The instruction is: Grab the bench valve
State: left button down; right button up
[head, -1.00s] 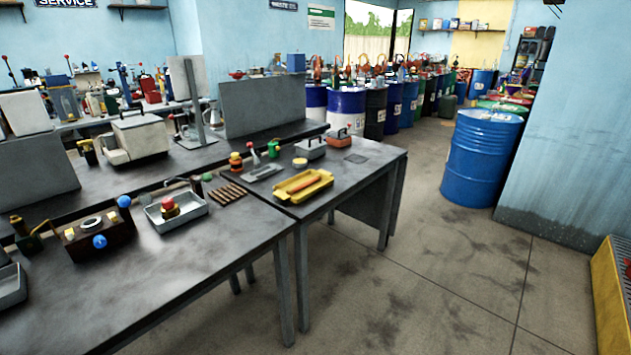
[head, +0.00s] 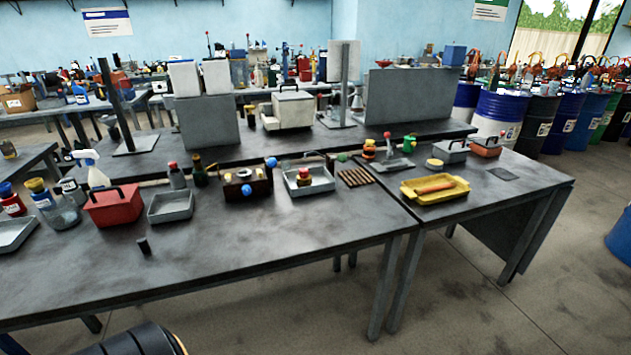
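A dark brown block with blue round knobs and a light ring on top (head: 240,184), which looks like the bench valve, sits on the dark front bench (head: 250,248). It stands between a grey tray (head: 170,207) on its left and a grey tray with a red-topped piece in it (head: 309,187) on its right. One blue knob is on its front face and another is at its upper right. Neither gripper is in view.
A red caddy (head: 113,208), spray bottle (head: 92,170) and jars stand left. A small black cylinder (head: 143,246) stands near the front. A yellow tray (head: 435,190) lies on the right bench. The bench front is mostly bare. A dark rounded part shows bottom left.

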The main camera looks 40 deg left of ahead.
aim_at(301, 183)
jog(key=u, duration=1.4)
jog(key=l+u, duration=0.15)
jog(key=u, duration=0.2)
jog(key=l+u, duration=0.2)
jog(key=u, duration=0.15)
